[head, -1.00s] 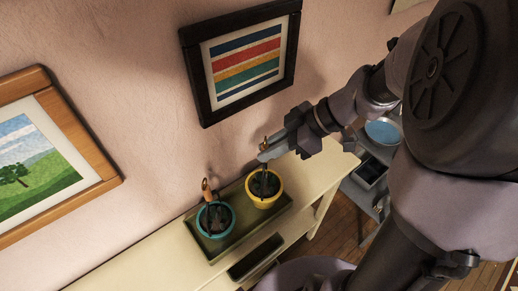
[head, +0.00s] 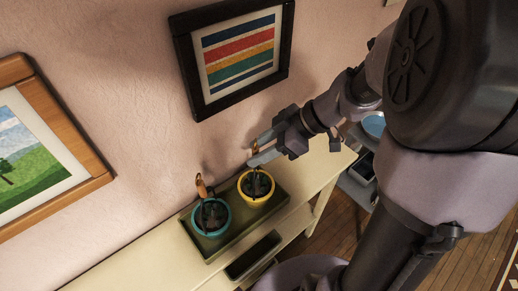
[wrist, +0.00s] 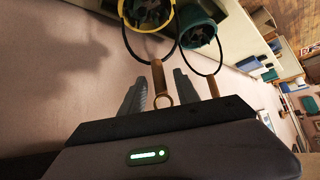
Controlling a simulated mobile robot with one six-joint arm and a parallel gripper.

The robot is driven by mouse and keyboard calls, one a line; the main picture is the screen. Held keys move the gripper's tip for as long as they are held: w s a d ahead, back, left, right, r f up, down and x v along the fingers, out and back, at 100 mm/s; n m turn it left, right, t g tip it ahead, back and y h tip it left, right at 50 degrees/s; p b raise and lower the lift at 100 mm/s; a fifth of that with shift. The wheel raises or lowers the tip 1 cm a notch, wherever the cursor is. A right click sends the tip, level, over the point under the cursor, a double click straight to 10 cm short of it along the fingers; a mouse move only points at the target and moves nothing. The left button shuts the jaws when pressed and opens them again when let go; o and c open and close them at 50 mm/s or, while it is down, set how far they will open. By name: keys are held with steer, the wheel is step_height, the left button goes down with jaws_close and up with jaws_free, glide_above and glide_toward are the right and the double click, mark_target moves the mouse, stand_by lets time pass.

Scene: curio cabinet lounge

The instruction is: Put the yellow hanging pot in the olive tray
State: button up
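The yellow hanging pot (head: 257,199) stands upright in the olive tray (head: 243,229), on its right side. It holds dark soil or a plant and has a wire loop with a wooden handle. My gripper (head: 264,147) is above this pot with its two fingers spread apart. In the wrist view the fingers (wrist: 160,92) stand on either side of the wooden handle (wrist: 158,78), with a gap visible on both sides. The yellow pot (wrist: 148,14) is partly cut off at the top there.
A teal hanging pot (head: 212,228) with its own upright handle stands in the tray's left side, close beside the yellow one. The tray is on a narrow cream shelf (head: 140,250) against the pink wall. A striped picture (head: 240,55) hangs above. A dark slot-like tray (head: 253,256) lies in front.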

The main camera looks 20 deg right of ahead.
steer(key=p+v, duration=0.5)
steer(key=v, duration=0.7)
steer(key=s+a+r+m+t+h, duration=0.1)
steer(key=s+a+m+h, duration=0.2)
steer(key=s+a+m, duration=0.2)
steer(key=s+a+r+m+t+h, duration=0.1)
steer(key=s+a+r+m+h, duration=0.1)
steer(key=a+m, duration=0.6)
steer(key=shift+s+a+r+m+h, duration=0.3)
steer(key=shift+s+m+h, duration=0.2)
steer(key=shift+s+m, duration=1.25)
steer(key=shift+w+f+m+b, duration=0.35)
steer(key=shift+f+b, duration=0.1)
steer(key=shift+b, duration=0.2)
